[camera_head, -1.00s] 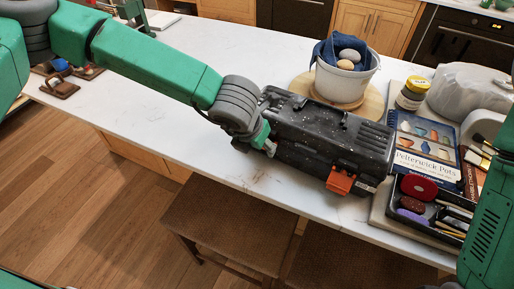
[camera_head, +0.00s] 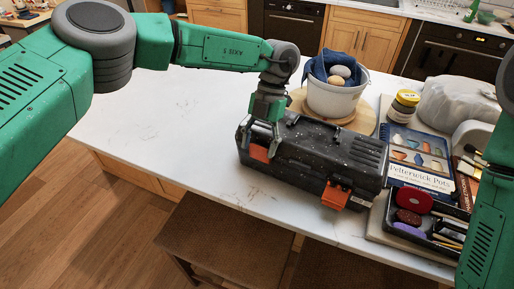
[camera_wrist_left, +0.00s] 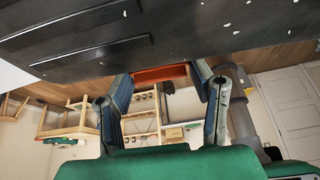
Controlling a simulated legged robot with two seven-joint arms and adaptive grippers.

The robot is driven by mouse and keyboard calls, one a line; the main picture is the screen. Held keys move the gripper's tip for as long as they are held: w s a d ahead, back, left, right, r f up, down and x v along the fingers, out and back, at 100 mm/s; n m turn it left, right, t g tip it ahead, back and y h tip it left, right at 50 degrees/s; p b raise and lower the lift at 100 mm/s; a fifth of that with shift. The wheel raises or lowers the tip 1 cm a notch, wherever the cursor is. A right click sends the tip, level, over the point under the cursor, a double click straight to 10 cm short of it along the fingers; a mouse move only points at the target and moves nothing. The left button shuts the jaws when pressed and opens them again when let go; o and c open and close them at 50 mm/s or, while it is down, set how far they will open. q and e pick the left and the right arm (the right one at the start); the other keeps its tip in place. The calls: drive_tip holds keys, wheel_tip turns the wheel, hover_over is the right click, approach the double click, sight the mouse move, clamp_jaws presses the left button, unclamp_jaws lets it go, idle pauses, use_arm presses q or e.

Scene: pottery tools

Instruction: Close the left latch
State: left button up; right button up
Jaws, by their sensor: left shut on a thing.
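The black, white-speckled toolbox (camera_head: 318,160) lies shut on the white counter. Its orange left latch (camera_head: 259,153) is at the front left, and its orange right latch (camera_head: 335,195) is at the front right. My left gripper (camera_head: 262,147) comes down from above at the left latch, one finger on each side. In the left wrist view the orange latch (camera_wrist_left: 160,73) lies between the two fingertips, under the dark toolbox body (camera_wrist_left: 190,30). The gripper is shut on this latch. The latch's exact angle is hard to tell. My right gripper is out of view; only green arm parts show at the right edge.
A white bucket (camera_head: 338,98) with a blue cloth stands on a round wooden board (camera_head: 298,97) behind the toolbox. A book (camera_head: 419,158), stacked jars (camera_head: 403,106) and a tray of tools crowd the right side. The counter left of the toolbox is clear. A brown stool stands below its front edge.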

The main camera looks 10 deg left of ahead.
use_arm(q)
drive_tip(key=shift+w+d+f+g+y, duration=0.2)
drive_tip(key=shift+g+y, duration=0.1)
drive_tip(key=shift+g, duration=0.3)
drive_tip(key=o, duration=1.2)
drive_tip(key=shift+w+r, duration=0.1)
drive_tip(key=shift+w+d+r, duration=0.1)
drive_tip(key=shift+d+r, duration=0.05)
drive_tip(key=shift+r, duration=0.05)
drive_tip(key=shift+v, duration=3.45)
drive_tip(key=shift+w+f, duration=0.1)
drive_tip(key=shift+w, duration=0.1)
